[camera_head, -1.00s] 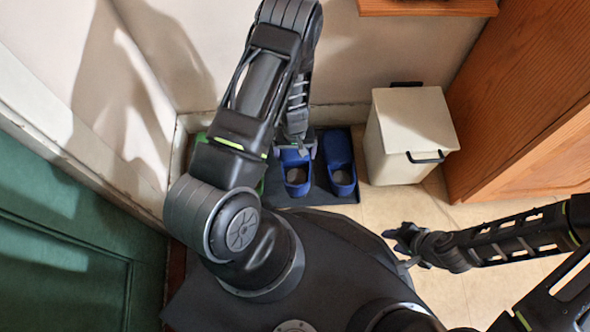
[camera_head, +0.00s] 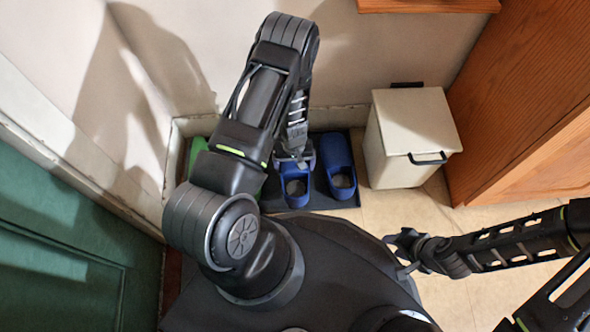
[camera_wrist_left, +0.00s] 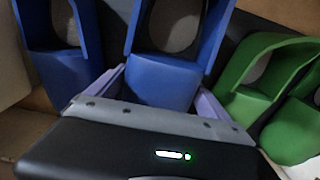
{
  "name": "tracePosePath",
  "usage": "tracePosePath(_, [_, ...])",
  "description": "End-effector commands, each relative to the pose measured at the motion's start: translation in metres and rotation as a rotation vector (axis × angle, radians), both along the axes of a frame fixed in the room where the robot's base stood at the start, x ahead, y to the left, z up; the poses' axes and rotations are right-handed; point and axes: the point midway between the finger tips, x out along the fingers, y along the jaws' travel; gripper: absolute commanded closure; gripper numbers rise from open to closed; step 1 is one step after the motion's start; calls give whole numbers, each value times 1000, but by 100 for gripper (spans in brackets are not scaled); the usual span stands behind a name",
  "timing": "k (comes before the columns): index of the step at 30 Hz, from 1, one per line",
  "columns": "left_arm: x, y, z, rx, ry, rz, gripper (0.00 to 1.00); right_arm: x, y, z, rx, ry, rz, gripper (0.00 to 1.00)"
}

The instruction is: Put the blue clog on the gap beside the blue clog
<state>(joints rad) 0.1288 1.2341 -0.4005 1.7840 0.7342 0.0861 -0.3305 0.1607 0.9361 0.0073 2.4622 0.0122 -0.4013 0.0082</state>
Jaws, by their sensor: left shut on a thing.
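My left gripper (camera_head: 296,160) is shut on a blue clog (camera_head: 297,188) at its toe end. In the left wrist view the lilac fingers (camera_wrist_left: 160,95) lie on both sides of this clog (camera_wrist_left: 160,82). The other blue clog (camera_head: 341,181) stands to its right on a dark mat (camera_head: 318,201), a narrow strip of mat between them. It also shows at the left of the left wrist view (camera_wrist_left: 66,66). Whether the held clog touches the mat is hard to tell. My right gripper (camera_head: 403,250) is open and empty, low at the right.
Green clogs (camera_wrist_left: 255,75) lie on the other side of the held clog, mostly hidden by my left arm in the head view. A cream bin (camera_head: 410,140) stands right of the mat, before a wooden cabinet (camera_head: 520,110). A wall closes the back.

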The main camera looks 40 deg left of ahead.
Motion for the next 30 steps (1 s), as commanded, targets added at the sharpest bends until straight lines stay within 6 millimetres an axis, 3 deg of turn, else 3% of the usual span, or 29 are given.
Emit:
tracePosePath(5, [0, 0, -4, 0, 0, 0, 70, 0, 0, -3, 0, 0, 0, 64])
tracePosePath(12, [0, 0, -37, -1, -1, -1, 70, 3, 0, -17, 3, -2, -2, 64])
tracePosePath(26, [0, 0, -42, -1, -1, -1, 70, 3, 0, -20, 4, -2, -2, 64])
tracePosePath(27, [0, 0, -41, 0, 0, -1, 7, 3, -1, -19, 4, -2, -2, 64])
tracePosePath(30, [0, 0, -41, 0, 0, -1, 0, 3, -1, -19, 4, -2, -2, 64])
